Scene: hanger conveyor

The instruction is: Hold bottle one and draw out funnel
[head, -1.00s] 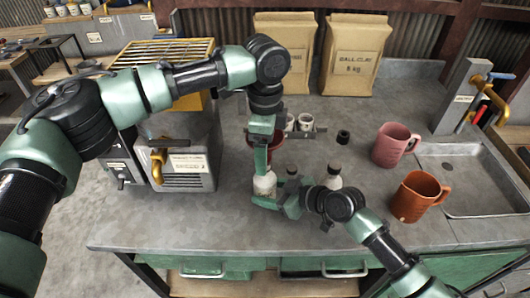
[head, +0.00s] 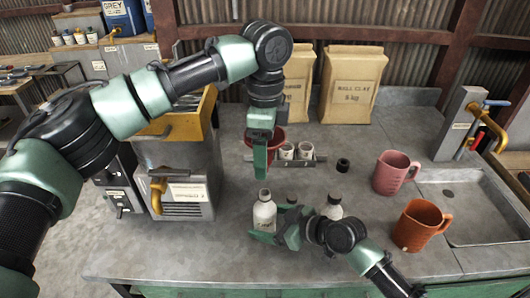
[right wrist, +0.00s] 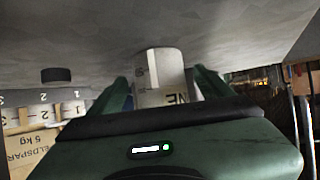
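Bottle one (head: 264,214), white with a label, stands upright on the bench with its mouth bare. My right gripper (head: 268,226) is shut around its body from the right. In the right wrist view the bottle (right wrist: 162,75) is between the two fingers, the end of a word showing. The dark red funnel (head: 279,138) is up in the air behind and above the bottle, apart from it. My left gripper (head: 262,160) points down and is shut on the funnel; its finger hides part of the funnel, and the stem is not visible.
More dark-capped bottles (head: 334,206) stand right of bottle one, partly behind my right gripper. A rack with white cups (head: 287,152), a black ring (head: 343,165), a pink mug (head: 393,173) and an orange mug (head: 420,224) are on the bench. Clay bags (head: 352,88) stand behind.

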